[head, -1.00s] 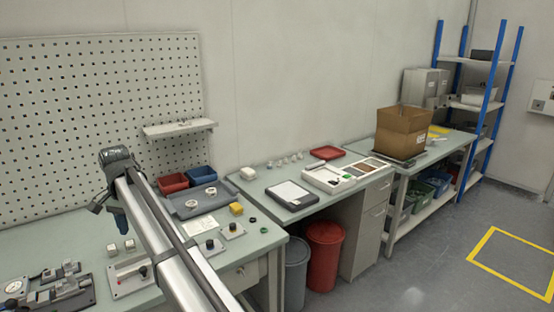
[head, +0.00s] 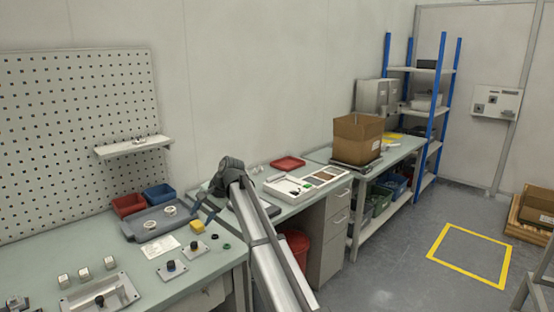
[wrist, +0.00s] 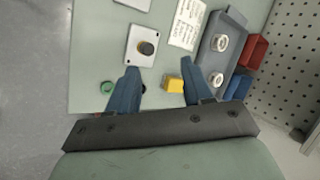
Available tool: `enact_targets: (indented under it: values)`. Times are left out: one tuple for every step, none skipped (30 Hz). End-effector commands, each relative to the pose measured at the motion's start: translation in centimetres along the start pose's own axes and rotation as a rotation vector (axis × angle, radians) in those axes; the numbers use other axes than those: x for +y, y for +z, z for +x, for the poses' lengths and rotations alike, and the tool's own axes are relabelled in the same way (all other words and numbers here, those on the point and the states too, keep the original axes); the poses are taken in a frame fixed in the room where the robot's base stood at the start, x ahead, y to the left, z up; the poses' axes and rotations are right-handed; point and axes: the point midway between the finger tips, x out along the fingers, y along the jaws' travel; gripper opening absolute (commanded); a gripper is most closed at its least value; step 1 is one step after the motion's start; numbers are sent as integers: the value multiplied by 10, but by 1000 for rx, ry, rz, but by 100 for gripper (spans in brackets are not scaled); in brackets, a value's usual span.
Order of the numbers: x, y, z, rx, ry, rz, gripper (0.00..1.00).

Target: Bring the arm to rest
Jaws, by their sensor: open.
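My arm (head: 258,240) reaches up from the bottom of the head view, and my gripper (head: 196,205) is at its far end, above the right part of the green workbench. In the wrist view, my gripper (wrist: 160,78) shows two blue fingers spread wide with nothing held between them. The bench top lies below the fingers. A yellow block (wrist: 174,84) shows close to the right finger, and a green ring (wrist: 107,87) lies left of the left finger.
A grey tray (head: 160,221) with white rings, red (head: 128,204) and blue bins, and button plates (head: 172,267) are on the bench. A second bench holds a parts tray (head: 300,183). A cardboard box (head: 357,138) stands farther right. Open floor lies at right.

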Motion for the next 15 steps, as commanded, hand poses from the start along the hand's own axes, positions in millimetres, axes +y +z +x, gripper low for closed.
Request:
enact_targets:
  values:
    - [13, -13, -9, 10, -27, 16, 50]
    - [18, -20, -13, 16, -42, 23, 50]
    - [39, -27, -7, 18, -42, 35, 50]
    - [52, -33, -4, 21, -43, 43, 50]
    - [66, -39, -1, 24, -44, 53, 50]
    - [84, -46, 2, 30, -48, 63, 50]
    - [98, -52, 4, 34, -50, 72, 50]
    - [111, -58, 7, 38, -52, 81, 50]
    - [130, -64, 9, 43, -55, 93, 50]
    - [143, -69, 11, 47, -57, 101, 50]
    - [156, -74, 13, 51, -61, 109, 50]
    - [172, -79, 15, 56, -64, 120, 50]
    - [184, -82, 17, 59, -66, 127, 50]
    - [196, -86, 18, 63, -68, 134, 50]
    - [211, -90, 20, 68, -71, 145, 50]
